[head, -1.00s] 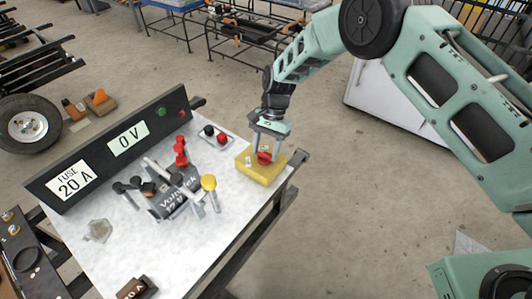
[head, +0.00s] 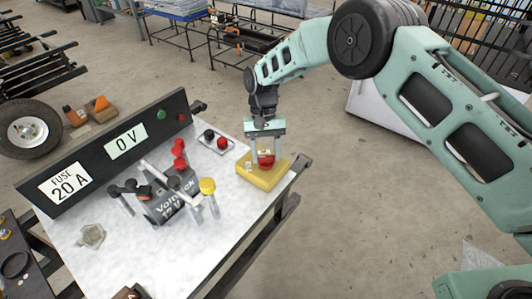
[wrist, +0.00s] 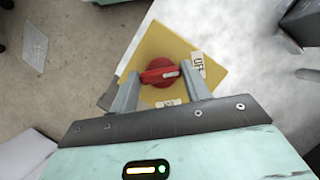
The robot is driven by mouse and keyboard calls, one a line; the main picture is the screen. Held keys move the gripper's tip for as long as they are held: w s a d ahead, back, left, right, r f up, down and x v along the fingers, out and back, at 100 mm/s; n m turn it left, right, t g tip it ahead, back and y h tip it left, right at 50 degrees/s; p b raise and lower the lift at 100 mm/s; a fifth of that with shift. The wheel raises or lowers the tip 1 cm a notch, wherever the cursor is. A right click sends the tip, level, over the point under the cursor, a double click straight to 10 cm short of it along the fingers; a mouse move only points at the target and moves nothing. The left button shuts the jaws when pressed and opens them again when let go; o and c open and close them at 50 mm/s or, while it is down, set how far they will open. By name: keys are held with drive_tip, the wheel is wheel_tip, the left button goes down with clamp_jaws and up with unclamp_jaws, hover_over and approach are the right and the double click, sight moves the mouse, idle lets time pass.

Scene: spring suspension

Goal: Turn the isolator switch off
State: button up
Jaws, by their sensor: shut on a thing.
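The isolator switch is a yellow box (head: 258,178) at the right edge of the white bench top, with a red rotary knob (head: 267,161) on it. My gripper (head: 267,158) points down over the box, its two fingers on either side of the knob and shut on it. In the wrist view the knob (wrist: 158,72) sits between the fingertips. Its white pointer stripe aims right, toward a white label (wrist: 197,65) that seems to read OFF. A second label (wrist: 170,103) lies nearer the gripper and is partly hidden; its text is unclear.
A black panel (head: 105,150) reads "FUSE 20 A" and "0 V". A dark battery (head: 172,205) with clamps and leads stands mid-bench. A small tray (head: 215,143) with a black and a red knob is behind the switch. Floor right of the bench is clear.

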idle(0.4)
drive_tip(key=o, duration=1)
drive_tip(key=d+v, duration=0.1)
drive_tip(key=v, duration=1.6)
drive_tip(key=shift+a+r, duration=0.25)
drive_tip(key=shift+a, duration=0.25)
